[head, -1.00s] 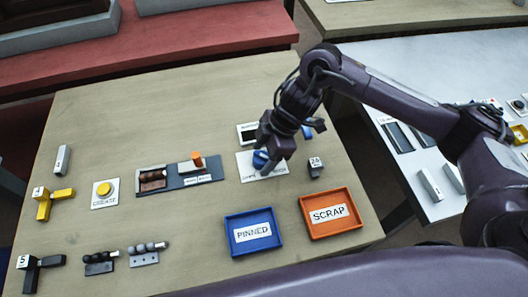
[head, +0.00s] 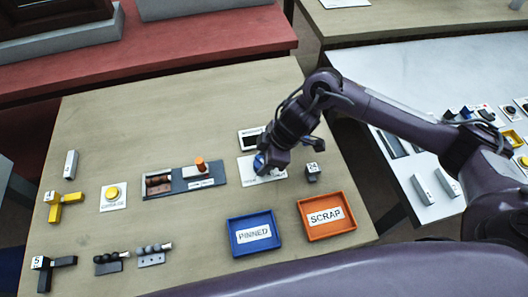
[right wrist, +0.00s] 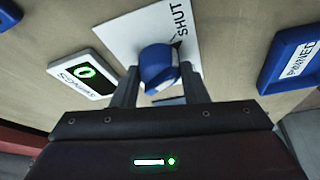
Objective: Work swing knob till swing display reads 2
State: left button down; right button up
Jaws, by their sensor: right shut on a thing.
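The blue swing knob (right wrist: 158,67) sits on a white plate (right wrist: 118,32) with a "SHUT" mark. My right gripper (right wrist: 160,82) is shut on the knob, one finger on each side. In the head view, the right gripper (head: 270,164) hides most of the knob and part of its plate. The swing display (right wrist: 87,73) is a dark window in a white frame beside the plate, with a green digit that looks like 0. It also shows behind the gripper in the head view (head: 250,138), too small to read. My left gripper is not in view.
A blue PINNED tray (head: 233,247) and an orange SCRAP tray (head: 341,228) stand in front of the knob plate.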

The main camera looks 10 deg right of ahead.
jog(key=m+t+p, duration=0.1)
jog(key=m+p, duration=0.2)
jog(key=p, duration=0.1)
jog(key=m+h+p, duration=0.1)
jog(key=m+p, duration=0.2)
jog(key=p, duration=0.1)
jog(key=m+t+h+p, duration=0.1)
jog(key=m+p, duration=0.2)
jog(key=p, duration=0.1)
jog(key=shift+s+a+r+t, duration=0.15)
jog(key=shift+s+r+t, duration=0.1)
jog(key=shift+s+t, duration=0.05)
jog(key=m+h+p, duration=0.1)
jog(key=m+p, duration=0.1)
jog(key=shift+a+f+m, duration=0.1)
jog(key=shift+m, duration=0.3)
jog(key=shift+f+m+t+h+p, duration=0.1)
jog(key=shift+m+t+h+p, duration=0.45)
jog(key=shift+m, duration=0.95)
jog(key=shift+w, duration=0.1)
jog(key=o, duration=1)
jog(key=v, duration=0.7)
jog(key=shift+a+r+b, duration=0.15)
jog(key=shift+r+b, duration=0.25)
jog(key=shift+g, duration=0.25)
